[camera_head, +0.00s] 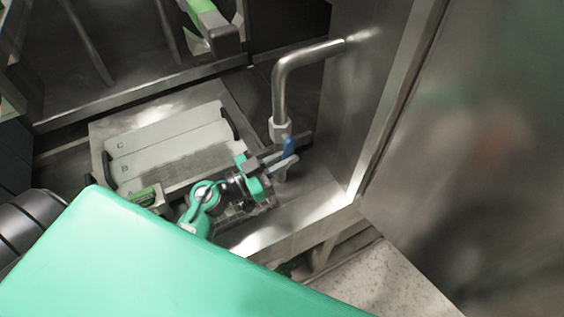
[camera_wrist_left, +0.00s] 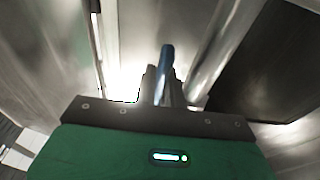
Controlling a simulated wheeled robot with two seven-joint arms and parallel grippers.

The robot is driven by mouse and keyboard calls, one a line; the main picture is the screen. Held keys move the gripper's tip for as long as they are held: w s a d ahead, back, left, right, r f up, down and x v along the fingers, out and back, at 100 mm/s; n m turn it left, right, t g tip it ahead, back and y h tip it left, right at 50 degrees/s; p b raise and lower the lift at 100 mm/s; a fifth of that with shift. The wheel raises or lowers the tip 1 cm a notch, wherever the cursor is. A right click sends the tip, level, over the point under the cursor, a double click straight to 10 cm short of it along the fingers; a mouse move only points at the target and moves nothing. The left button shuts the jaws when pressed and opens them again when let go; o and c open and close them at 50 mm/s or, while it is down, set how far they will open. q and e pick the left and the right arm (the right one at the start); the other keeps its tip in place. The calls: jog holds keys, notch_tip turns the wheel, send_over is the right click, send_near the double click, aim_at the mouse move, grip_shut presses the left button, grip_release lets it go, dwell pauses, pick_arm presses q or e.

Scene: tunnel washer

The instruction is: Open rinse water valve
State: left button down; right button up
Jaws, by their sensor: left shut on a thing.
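The rinse water valve has a blue handle (camera_head: 289,147) below a bent metal pipe (camera_head: 281,90) with a hex fitting. My left gripper (camera_head: 280,158) is at the valve, shut on the blue handle, with its fingers on either side of it. In the left wrist view the blue handle (camera_wrist_left: 166,72) stands up between the dark fingers (camera_wrist_left: 160,88). The fingers and handle partly hide the valve body. My right gripper is not in view.
A metal filter tray with grey panels (camera_head: 165,145) lies left of the valve. A steel wall (camera_head: 370,90) stands close on the right, and a steel ledge (camera_head: 300,222) runs below. A green-handled part (camera_head: 205,20) is at the top. Speckled floor (camera_head: 385,285) shows at the lower right.

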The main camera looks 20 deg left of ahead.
pick_arm(q)
jog(key=shift+w+d+t+h+b, duration=0.15)
jog(key=shift+t+h+b, duration=0.15)
jog(key=shift+t+b, duration=0.1)
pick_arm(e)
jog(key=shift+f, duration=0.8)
pick_arm(q)
jog(key=c, duration=1.8)
grip_release()
jog(key=shift+o, duration=0.2)
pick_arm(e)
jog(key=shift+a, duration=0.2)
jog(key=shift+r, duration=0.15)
